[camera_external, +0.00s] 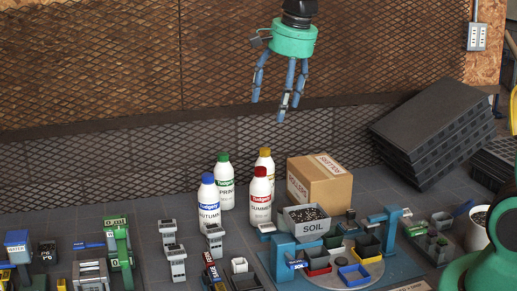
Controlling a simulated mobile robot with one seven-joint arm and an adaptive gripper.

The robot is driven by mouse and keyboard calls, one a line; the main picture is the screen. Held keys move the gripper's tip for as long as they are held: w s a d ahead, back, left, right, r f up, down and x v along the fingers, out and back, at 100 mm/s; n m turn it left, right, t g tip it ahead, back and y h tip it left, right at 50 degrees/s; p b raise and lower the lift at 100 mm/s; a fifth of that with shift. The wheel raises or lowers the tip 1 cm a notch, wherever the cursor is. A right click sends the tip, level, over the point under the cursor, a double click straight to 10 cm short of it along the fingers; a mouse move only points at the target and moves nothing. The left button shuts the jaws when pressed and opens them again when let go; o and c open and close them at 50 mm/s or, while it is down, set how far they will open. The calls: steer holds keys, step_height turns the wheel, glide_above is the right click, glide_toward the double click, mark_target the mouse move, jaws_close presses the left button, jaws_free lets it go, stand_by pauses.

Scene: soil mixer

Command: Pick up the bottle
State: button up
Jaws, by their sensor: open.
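Several white bottles stand upright in a cluster on the dark worktop. The blue-capped bottle (209,205) is front left and the green-capped bottle (225,185) is behind it. The red-capped bottle (260,200) is front right, partly covering the yellow-capped bottle (265,162). The task does not say which bottle. My gripper (279,106), with a green palm and blue fingers, hangs above the cluster, fingers pointing down. It is open and empty, apart from all the bottles.
A cardboard box (325,188) stands right of the bottles. In front is the soil mixer with its grey soil hopper (305,227). Black trays (430,130) are stacked at the right. Small devices (173,250) crowd the front left. A mesh wall (130,60) stands behind.

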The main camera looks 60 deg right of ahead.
steer(key=w+d+f+m+g+p, duration=0.1)
steer(key=w+d+f+m+p, duration=0.2)
steer(key=w+d+f+m, duration=0.7)
steer(key=m+g+p, duration=0.2)
steer(key=m+p, duration=0.1)
steer(key=m, duration=0.4)
glide_above(260, 180)
steer(key=d, duration=0.1)
steer(key=shift+y, duration=0.3)
steer(key=f, duration=1.4)
steer(key=shift+w+d, duration=0.15)
steer(key=shift+w, duration=0.2)
steer(key=shift+d+f+m, duration=0.1)
steer(key=shift+f+m, duration=0.05)
steer(key=shift+m, duration=0.15)
steer(key=shift+f, duration=0.1)
steer(key=shift+f, duration=4.2)
